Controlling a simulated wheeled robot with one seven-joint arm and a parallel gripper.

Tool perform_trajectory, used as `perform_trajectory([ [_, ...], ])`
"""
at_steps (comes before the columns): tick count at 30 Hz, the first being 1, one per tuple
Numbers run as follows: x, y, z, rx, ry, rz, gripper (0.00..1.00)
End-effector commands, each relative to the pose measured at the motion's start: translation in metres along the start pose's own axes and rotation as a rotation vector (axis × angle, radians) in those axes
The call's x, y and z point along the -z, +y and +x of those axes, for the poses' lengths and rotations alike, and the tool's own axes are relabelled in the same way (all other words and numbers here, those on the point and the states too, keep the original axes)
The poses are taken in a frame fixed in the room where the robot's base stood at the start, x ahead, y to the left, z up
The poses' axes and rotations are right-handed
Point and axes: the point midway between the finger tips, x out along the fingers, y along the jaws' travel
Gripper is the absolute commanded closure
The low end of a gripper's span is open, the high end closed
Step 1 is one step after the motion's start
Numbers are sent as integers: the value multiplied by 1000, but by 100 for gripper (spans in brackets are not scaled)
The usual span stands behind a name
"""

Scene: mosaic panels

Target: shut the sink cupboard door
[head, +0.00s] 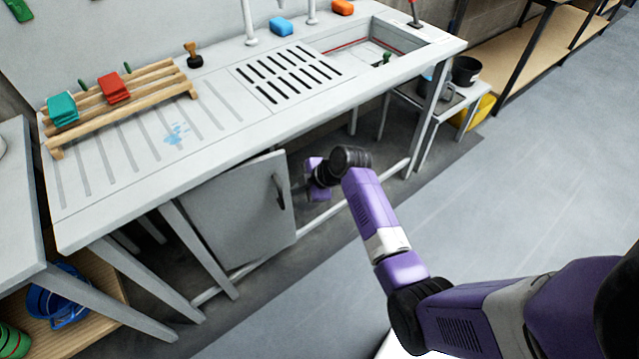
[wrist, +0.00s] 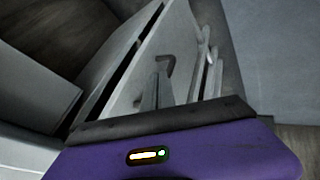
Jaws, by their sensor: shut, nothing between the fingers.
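The sink cupboard door (head: 238,212) is a grey panel under the counter's front edge. It has a dark bar handle (head: 280,191) near its right edge. The door appears to stand ajar, but I cannot tell by how much. My gripper (head: 308,190) is low, just right of the door's handle edge; its fingertips are hard to make out in the head view. In the wrist view the shut, empty fingers (wrist: 153,94) point toward the pale door panel (wrist: 135,72) and its dark handle (wrist: 167,64). I cannot tell whether they touch it.
The sink counter (head: 215,135) stands on slanted grey legs above a low rail (head: 340,208). A wooden rack (head: 140,88) with red and teal cloths lies on top. A side stand with a black pot (head: 466,71) is at the right. Open floor (head: 540,150) spreads to the right.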

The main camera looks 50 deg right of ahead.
Motion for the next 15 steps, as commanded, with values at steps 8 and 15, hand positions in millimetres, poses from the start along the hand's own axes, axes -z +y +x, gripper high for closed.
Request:
perform_trajectory([
  [8,0,0,-35,-1,1,-2,100],
  [15,0,0,-72,-1,1,-1,100],
])
